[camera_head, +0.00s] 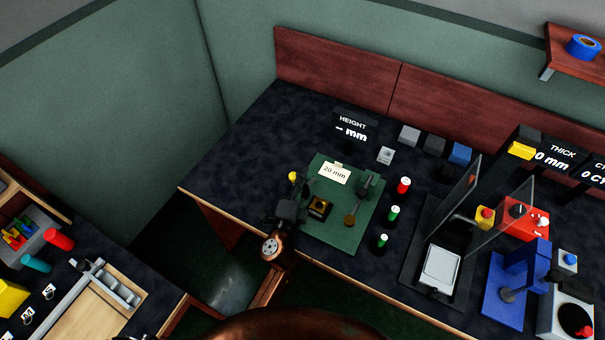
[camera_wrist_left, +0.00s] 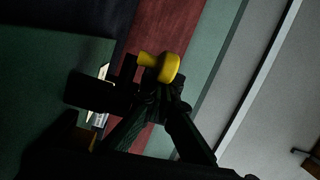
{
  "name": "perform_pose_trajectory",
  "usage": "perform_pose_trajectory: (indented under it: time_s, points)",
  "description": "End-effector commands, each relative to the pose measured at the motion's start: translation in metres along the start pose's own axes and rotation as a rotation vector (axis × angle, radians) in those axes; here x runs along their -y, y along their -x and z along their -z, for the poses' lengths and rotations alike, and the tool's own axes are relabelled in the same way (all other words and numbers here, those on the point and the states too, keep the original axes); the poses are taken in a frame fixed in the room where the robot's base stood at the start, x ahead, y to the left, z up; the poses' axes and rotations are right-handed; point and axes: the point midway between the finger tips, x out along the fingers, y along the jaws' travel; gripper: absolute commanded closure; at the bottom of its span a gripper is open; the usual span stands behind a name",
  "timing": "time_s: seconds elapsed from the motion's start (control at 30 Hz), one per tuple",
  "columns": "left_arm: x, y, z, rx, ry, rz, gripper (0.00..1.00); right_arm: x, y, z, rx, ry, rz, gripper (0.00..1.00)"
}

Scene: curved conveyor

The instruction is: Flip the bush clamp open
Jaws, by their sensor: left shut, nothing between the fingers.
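The yellow knob (camera_head: 292,176) of the bush clamp stands up at the left edge of the green mat (camera_head: 328,237). In the left wrist view the yellow knob (camera_wrist_left: 168,67) shows just beyond the fingertips; I cannot tell whether they touch it. My left gripper (camera_head: 297,196) is shut and empty, low over the mat's left side. Its dark fingers (camera_wrist_left: 161,95) converge in the left wrist view. The gripper and dark parts around it hide much of the clamp body. A dark block with a gold square (camera_head: 320,207) sits right of the gripper. My right gripper is not in view.
A 20 mm card (camera_head: 334,173) and a dark fixture (camera_head: 367,184) stand on the mat. A clear-panelled station (camera_head: 441,268) and blue press (camera_head: 517,283) are farther right. The dark table's left part is clear.

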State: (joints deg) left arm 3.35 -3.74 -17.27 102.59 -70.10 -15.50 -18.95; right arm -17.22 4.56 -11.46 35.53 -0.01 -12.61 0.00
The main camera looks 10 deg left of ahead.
Motion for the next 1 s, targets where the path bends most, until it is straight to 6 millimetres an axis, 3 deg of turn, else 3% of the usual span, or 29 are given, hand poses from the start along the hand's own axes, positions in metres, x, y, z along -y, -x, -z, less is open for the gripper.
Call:
perform_pose_trajectory:
  time_s: [0.03, 0.4, 0.57, 0.83, 1.0]
  points:
    - [0.001, -0.001, -0.007, 0.013, -0.002, 0.000, 1.00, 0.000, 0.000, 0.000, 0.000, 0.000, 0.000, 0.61]
    - [0.007, -0.001, -0.007, 0.014, -0.003, 0.004, 1.00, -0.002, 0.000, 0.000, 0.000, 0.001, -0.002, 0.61]
    - [0.027, -0.002, -0.002, 0.008, -0.004, 0.008, 1.00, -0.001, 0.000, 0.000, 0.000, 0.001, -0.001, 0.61]
    - [0.077, -0.004, 0.011, -0.001, -0.002, 0.007, 1.00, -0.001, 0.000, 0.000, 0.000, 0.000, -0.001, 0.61]
    - [0.094, -0.005, 0.014, -0.002, -0.003, 0.003, 1.00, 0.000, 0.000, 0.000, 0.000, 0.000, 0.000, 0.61]
